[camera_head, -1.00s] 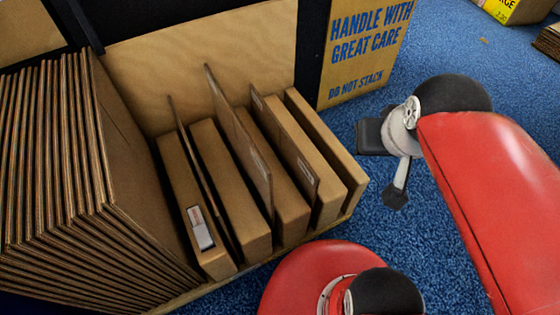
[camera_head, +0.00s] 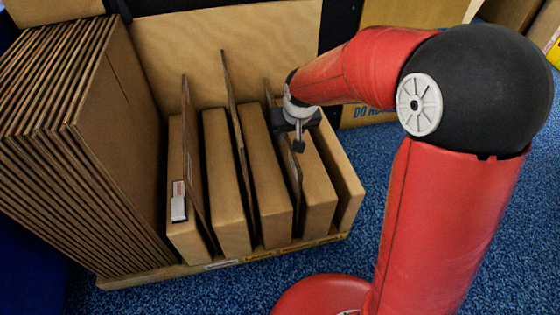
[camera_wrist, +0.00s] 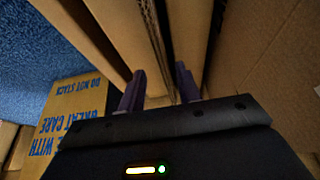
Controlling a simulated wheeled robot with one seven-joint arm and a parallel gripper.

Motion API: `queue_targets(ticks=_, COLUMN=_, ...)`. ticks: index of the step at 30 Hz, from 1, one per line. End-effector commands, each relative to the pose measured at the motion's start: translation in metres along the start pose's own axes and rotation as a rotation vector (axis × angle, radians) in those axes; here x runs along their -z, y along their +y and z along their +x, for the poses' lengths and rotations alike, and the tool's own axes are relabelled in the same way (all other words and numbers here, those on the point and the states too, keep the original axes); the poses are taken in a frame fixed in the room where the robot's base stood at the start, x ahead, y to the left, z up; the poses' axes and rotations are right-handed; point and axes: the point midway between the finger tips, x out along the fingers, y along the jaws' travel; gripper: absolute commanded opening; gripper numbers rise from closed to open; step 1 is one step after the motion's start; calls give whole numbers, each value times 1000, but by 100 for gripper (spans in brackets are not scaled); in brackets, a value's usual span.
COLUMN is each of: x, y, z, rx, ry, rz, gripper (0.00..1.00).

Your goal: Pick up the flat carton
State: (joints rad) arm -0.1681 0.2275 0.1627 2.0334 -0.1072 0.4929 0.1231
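Thin flat cartons stand on edge between thicker boxes in a wooden-floored rack: one at the left (camera_head: 192,150), one in the middle (camera_head: 236,130), one at the right (camera_head: 295,178). My gripper (camera_head: 298,140) is at the upper part of the right flat carton and hides some of it. In the wrist view my gripper (camera_wrist: 159,88) has its two dark fingers apart. A thin corrugated edge of a flat carton (camera_wrist: 152,30) runs down toward the gap between them. Whether the fingers touch it I cannot tell.
Thicker brown boxes (camera_head: 228,190) stand close on both sides of the flat cartons. A large stack of folded cardboard (camera_head: 60,130) fills the left. Blue carpet (camera_head: 480,250) is clear at the right.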

Motion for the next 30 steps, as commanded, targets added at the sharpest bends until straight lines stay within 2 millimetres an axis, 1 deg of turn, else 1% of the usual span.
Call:
queue_targets(ticks=1, x=-1, y=0, z=7, rx=0, ry=-2, rz=0, gripper=34)
queue_targets(ticks=10, x=-1, y=-4, z=49, rx=0, ry=-2, rz=0, gripper=34)
queue_targets(ticks=14, x=-1, y=-3, z=57, rx=-1, ry=-1, rz=-1, gripper=34)
queue_targets(ticks=20, x=0, y=-3, z=57, rx=-1, ry=0, rz=0, gripper=34)
queue_targets(ticks=21, x=0, y=-3, z=57, rx=-1, ry=0, rz=0, gripper=32)
queue_targets(ticks=28, x=0, y=-3, z=57, rx=-1, ry=0, rz=0, gripper=2)
queue_targets(ticks=29, x=0, y=-3, z=57, rx=-1, ry=0, rz=0, gripper=0)
queue_targets(ticks=30, x=0, y=-3, z=57, rx=-1, ry=0, rz=0, gripper=0)
